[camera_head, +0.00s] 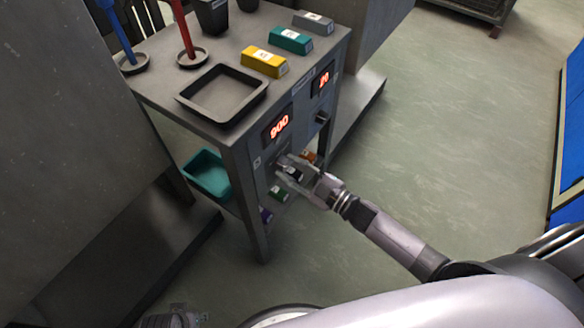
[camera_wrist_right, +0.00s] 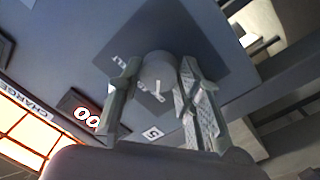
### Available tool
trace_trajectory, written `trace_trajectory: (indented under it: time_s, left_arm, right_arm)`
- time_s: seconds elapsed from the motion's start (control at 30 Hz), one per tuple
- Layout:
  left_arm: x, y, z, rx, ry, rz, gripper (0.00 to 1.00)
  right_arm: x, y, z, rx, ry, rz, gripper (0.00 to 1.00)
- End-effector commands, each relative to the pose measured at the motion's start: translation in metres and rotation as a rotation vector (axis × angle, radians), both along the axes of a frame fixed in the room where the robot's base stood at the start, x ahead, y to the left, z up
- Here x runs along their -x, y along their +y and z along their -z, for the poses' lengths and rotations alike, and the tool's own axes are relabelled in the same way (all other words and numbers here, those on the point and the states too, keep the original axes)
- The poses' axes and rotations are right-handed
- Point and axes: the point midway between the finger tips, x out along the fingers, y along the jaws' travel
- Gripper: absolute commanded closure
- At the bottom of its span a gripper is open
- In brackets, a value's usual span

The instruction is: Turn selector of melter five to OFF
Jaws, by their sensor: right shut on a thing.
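The selector knob (camera_wrist_right: 158,72) is round and grey with a white line on its face. My right gripper (camera_head: 285,168) is at the front panel, below the red "900" display (camera_head: 279,126). In the right wrist view its fingers (camera_wrist_right: 158,80) are on either side of the knob, shut on it. In the head view the gripper hides the knob. A grey mechanical part at the bottom edge may be my left gripper (camera_head: 175,319); its fingers are unclear.
The bench top holds a dark tray (camera_head: 182,98), yellow (camera_head: 264,61), teal (camera_head: 290,39) and grey (camera_head: 313,22) blocks. A second display (camera_head: 323,79) and dark knob (camera_head: 321,117) are further right. A teal bin (camera_head: 206,174) is below. Open floor lies right.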

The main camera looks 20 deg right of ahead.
Motion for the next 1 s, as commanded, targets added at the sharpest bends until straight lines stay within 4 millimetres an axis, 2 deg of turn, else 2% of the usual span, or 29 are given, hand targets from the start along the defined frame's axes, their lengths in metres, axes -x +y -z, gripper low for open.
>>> trace_trajectory:
  time_s: [0.13, 0.17, 0.43, 0.77, 0.87, 1.0]
  left_arm:
    - [-0.002, 0.0, -0.001, 0.0, -0.004, 0.0, 0.6]
    - [-0.003, 0.0, -0.001, 0.0, -0.004, 0.0, 0.6]
    - [-0.005, 0.001, -0.001, -0.001, -0.007, 0.0, 0.6]
    - [-0.005, 0.001, -0.001, -0.002, -0.006, 0.0, 0.6]
    - [-0.004, 0.001, -0.001, -0.002, -0.006, 0.0, 0.6]
    - [-0.004, 0.001, -0.001, -0.001, -0.005, 0.0, 0.6]
  right_arm:
    - [0.001, 0.0, 0.001, 0.003, 0.0, -0.001, 0.95]
    - [0.001, 0.0, 0.001, 0.003, 0.0, -0.001, 0.65]
    - [0.0, 0.0, 0.0, 0.001, 0.001, 0.0, 0.47]
    - [0.002, -0.001, 0.0, 0.001, 0.001, 0.0, 0.47]
    - [0.009, -0.006, 0.002, 0.002, 0.002, -0.001, 0.47]
    - [0.03, -0.021, 0.003, 0.002, 0.005, 0.0, 0.47]
